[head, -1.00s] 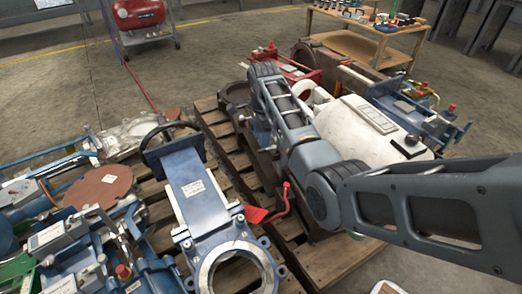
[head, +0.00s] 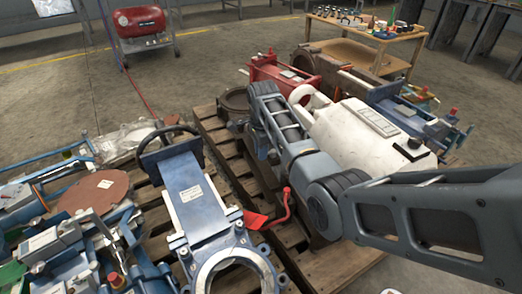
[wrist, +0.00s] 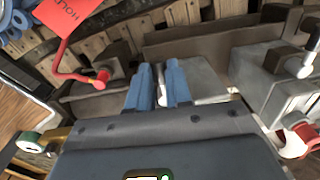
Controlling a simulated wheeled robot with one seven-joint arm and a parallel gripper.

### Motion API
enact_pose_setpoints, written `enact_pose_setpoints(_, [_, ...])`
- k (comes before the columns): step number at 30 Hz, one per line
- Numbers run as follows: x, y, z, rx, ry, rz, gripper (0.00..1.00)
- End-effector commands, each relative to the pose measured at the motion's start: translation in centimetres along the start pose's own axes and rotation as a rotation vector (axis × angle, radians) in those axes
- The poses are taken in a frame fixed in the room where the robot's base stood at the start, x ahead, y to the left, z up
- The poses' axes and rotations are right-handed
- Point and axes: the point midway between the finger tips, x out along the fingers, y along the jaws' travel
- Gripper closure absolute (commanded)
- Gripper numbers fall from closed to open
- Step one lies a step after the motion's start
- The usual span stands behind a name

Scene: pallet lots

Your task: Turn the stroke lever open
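A red bent lever (head: 286,206) stands beside the blue gate valve (head: 192,190) on the pallet, with a red tag (head: 256,219) at its foot. In the wrist view the red lever (wrist: 66,62) is at the upper left, its round red end left of my fingers, and the tag (wrist: 68,14) reads HOLD. My gripper (wrist: 160,66) shows two blue fingers with a narrow gap and nothing clearly held between them. It is apart from the red lever. In the head view my arm hides the gripper. I cannot tell for sure which lever is the stroke lever.
Wooden pallets (head: 228,152) carry crowded valves and machine parts. A white housing (head: 352,133) lies close behind my arm. A brown disc (head: 95,190) and blue parts are at the left.

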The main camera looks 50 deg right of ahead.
Motion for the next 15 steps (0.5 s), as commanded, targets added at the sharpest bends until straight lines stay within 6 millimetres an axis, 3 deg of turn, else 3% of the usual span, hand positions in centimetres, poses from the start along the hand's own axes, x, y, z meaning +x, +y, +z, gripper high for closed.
enact_pose_setpoints(5, [0.01, 0.02, -0.01, 0.000, 0.000, 0.001, 1.00])
enact_pose_setpoints(15, [-0.18, 0.14, -0.01, -0.019, -0.001, 0.002, 1.00])
